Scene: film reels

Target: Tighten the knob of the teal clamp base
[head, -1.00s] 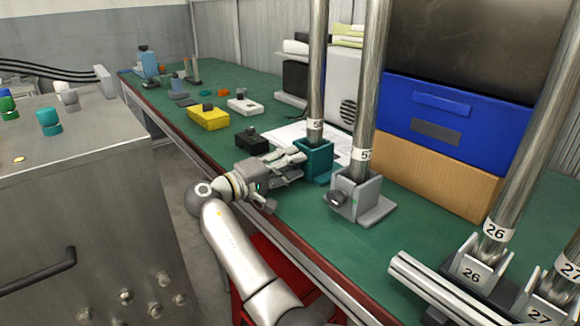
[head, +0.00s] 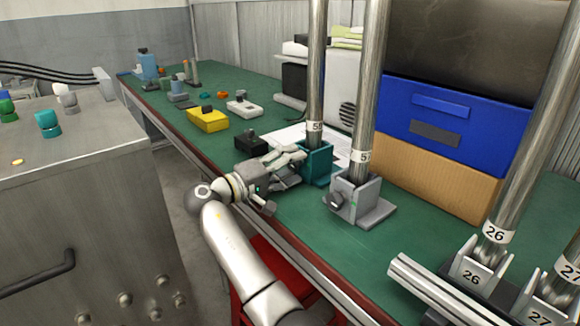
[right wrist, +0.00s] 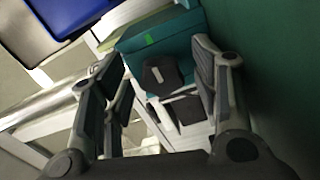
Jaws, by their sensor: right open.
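The teal clamp base (head: 319,162) stands on the green bench and holds an upright metal pole (head: 317,70) labelled with a number. In the right wrist view the teal base (right wrist: 185,42) shows a dark knob (right wrist: 162,77) on its near face and a small green mark above it. My right gripper (head: 294,168) is just left of the teal base. Its fingers are spread, with the knob between and ahead of them in the right wrist view (right wrist: 160,85). I cannot tell whether a finger touches the knob. In the head view the gripper hides the knob. My left gripper is not in view.
A grey clamp base (head: 352,200) with its own pole and knob stands close to the right. A black box (head: 251,143) and a yellow box (head: 208,119) lie behind my right gripper. Blue (head: 425,118) and tan boxes stand behind the poles.

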